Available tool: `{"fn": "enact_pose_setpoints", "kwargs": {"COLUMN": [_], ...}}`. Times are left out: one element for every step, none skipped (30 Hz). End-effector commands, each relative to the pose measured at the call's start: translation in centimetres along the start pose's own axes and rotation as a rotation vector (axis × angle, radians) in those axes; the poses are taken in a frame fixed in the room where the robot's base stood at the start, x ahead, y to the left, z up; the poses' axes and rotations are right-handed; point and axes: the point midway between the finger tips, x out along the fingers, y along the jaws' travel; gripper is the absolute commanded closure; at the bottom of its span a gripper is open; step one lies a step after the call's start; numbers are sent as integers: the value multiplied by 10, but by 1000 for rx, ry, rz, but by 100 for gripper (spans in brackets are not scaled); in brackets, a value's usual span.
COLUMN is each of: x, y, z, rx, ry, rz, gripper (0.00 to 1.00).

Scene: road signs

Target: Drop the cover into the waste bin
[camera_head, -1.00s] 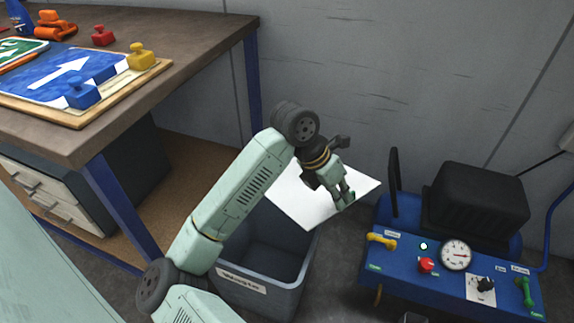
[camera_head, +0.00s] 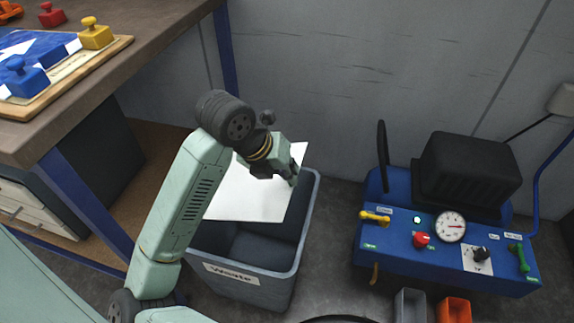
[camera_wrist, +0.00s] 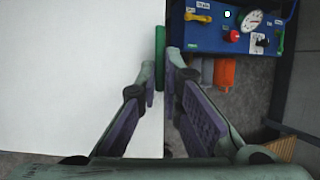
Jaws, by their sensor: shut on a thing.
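The cover is a flat white sheet (camera_head: 250,190), held by its right edge in my gripper (camera_head: 294,176). In the wrist view the white cover (camera_wrist: 70,75) fills the left side, and a green piece (camera_wrist: 160,58) shows at its edge between the fingers. My gripper (camera_wrist: 168,95) is shut on this edge. The grey waste bin (camera_head: 303,235), labelled "Waste", stands on the floor below. The cover hangs over the bin's opening and hides part of its far side. The visible inside of the bin looks empty.
A blue machine (camera_head: 440,255) with a gauge and knobs stands right of the bin. A small grey bin (camera_head: 410,306) and an orange bin (camera_head: 453,309) stand before it. A workbench (camera_head: 150,40) with a sign board and stamps is at the left.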

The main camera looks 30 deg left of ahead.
Motion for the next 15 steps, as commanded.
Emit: {"fn": "enact_pose_setpoints", "kwargs": {"x": [10, 13, 18, 22, 26, 30, 34, 38, 43, 46, 51, 56, 59, 62, 65], "y": [4, 5, 7, 8, 9, 11, 13, 14, 16, 17, 19, 21, 22, 23, 24], "z": [-4, -5, -7, -9, -11, -12, -14, -16, -18, -19, -21, -23, -24, -25, -26], "rx": [-1, -1, -1, -1, -1, -1, -1, -1, -1, -1, 0, 1, 2, 2, 2], "ry": [-1, -1, 0, 0, 0, 0, -1, -1, 0, 0, -1, -1, -1, -1, -1], "rz": [-1, -1, -1, -2, -2, -1, -1, -1, -2, -2, 0, 1, 1, 1, 1], "gripper": [100, 100, 100, 100, 100, 100, 100, 100, 100, 100, 100, 100, 100, 100, 100]}}
